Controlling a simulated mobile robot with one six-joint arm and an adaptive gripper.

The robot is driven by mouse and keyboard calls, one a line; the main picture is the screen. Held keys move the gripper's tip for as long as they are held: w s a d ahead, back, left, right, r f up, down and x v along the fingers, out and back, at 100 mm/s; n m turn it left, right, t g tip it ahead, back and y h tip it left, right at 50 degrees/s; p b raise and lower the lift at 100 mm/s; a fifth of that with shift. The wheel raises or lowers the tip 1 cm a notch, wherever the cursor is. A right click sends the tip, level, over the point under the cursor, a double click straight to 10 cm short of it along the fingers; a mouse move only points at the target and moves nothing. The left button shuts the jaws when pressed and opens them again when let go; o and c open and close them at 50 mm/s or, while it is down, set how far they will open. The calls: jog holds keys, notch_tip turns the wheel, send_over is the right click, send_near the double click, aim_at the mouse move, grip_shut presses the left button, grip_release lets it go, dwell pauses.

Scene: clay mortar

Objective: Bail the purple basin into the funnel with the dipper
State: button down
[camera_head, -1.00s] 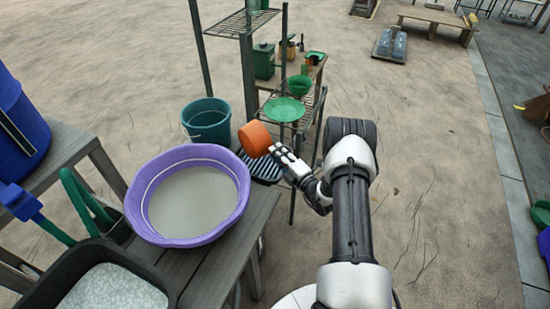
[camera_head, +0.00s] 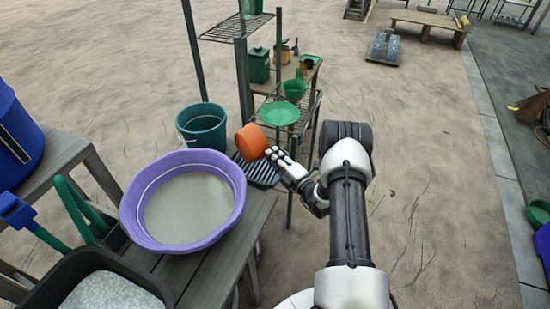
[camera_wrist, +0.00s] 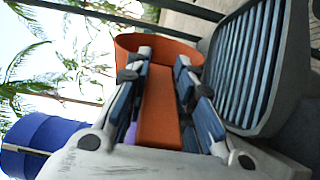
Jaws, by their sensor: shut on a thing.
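The purple basin (camera_head: 222,226) stands on the grey bench (camera_head: 206,277) with a greyish fill inside. The orange dipper (camera_head: 250,141) is held up beyond the basin's far right side, apart from it. My gripper (camera_head: 277,156) is shut on the dipper; in the wrist view the orange handle (camera_wrist: 160,110) lies between the fingers and the cup (camera_wrist: 165,48) is beyond them. The inside of the cup is not visible in the head view. A green, wide-mouthed dish shape (camera_head: 279,113), possibly the funnel, is on the wire shelf behind the dipper.
A teal bucket (camera_head: 203,124) stands behind the basin. A black slatted tray (camera_head: 258,173) is just below the dipper. A black tub (camera_head: 60,275) with white grains is at front left. A dark shelf post (camera_head: 244,80) rises near the dipper. Open ground lies right of my arm.

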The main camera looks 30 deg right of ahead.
jog(key=a+n+p, duration=0.1)
jog(key=n+p, duration=0.1)
jog(key=a+r+n+p, duration=0.1)
jog(key=n+p, duration=0.1)
jog(key=shift+s+a+r+n, duration=0.1)
jog(key=shift+s+a+n, duration=0.1)
jog(key=shift+a+n, duration=0.15)
jog(key=n, duration=0.1)
jog(key=a+n+p, duration=0.1)
jog(key=shift+s+a+r+n+p, duration=0.1)
jog(key=shift+s+a+n+p, duration=0.1)
jog(key=shift+n+p, duration=0.15)
jog(key=n+p, duration=0.1)
jog(key=n, duration=0.1)
jog(key=r+n+p, duration=0.1)
jog(key=n, duration=0.2)
jog(key=shift+p, duration=0.3)
jog(key=shift+n, duration=0.5)
